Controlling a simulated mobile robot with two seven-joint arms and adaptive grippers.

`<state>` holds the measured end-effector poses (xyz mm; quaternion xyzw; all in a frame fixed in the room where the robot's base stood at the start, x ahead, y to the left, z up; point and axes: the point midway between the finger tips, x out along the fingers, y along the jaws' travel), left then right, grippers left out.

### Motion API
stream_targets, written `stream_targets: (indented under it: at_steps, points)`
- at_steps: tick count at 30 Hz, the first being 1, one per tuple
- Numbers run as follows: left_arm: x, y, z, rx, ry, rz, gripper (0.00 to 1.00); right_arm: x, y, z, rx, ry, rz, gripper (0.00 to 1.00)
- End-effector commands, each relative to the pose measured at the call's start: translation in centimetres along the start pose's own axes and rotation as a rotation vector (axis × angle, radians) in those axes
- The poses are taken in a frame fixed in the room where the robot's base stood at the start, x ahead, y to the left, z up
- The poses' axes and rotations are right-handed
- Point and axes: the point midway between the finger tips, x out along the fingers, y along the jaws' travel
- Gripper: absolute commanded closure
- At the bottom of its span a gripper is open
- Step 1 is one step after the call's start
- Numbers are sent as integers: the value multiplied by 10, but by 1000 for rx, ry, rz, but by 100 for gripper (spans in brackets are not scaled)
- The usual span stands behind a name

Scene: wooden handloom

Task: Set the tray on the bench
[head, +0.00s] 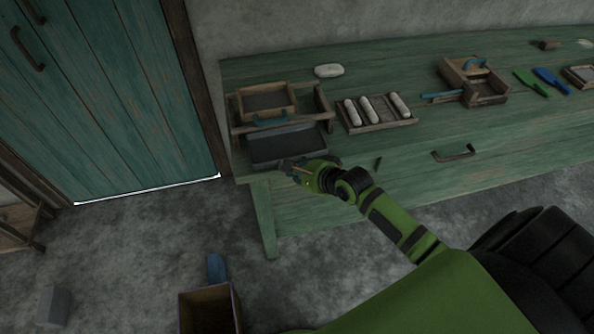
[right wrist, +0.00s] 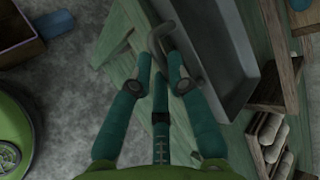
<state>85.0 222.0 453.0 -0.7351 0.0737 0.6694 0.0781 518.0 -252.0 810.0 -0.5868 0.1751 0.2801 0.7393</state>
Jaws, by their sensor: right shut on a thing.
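The grey metal tray (head: 288,146) is at the left front of the green bench (head: 420,75), level with its front edge. I cannot tell whether it rests on the top or hangs just above it. My right gripper (head: 298,169) is at the tray's near side. In the right wrist view, the gripper (right wrist: 162,68) is shut on the tray's dark looped handle (right wrist: 184,42), and the tray (right wrist: 222,60) extends up and right of the fingers. The tray looks empty. My left gripper is not in view.
A wooden rack with a box (head: 265,101) stands right behind the tray. A wooden holder of white rolls (head: 376,124) is close on its right. A white oval block (head: 328,70) lies farther back. An open box (head: 210,310) stands on the floor.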

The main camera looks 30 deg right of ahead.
Motion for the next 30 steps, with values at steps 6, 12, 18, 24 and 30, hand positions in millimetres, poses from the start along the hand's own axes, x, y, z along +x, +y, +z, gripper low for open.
stream_targets:
  at_steps: [6,12,18,24,30]
  points:
    - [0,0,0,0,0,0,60,0,2,-1,-1,1,4,74]
    - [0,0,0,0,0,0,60,0,1,0,0,1,2,58]
    - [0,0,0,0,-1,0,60,-1,1,0,0,0,1,58]
    - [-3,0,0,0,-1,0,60,-24,1,0,0,0,2,58]
    - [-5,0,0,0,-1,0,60,-67,2,0,-2,0,3,58]
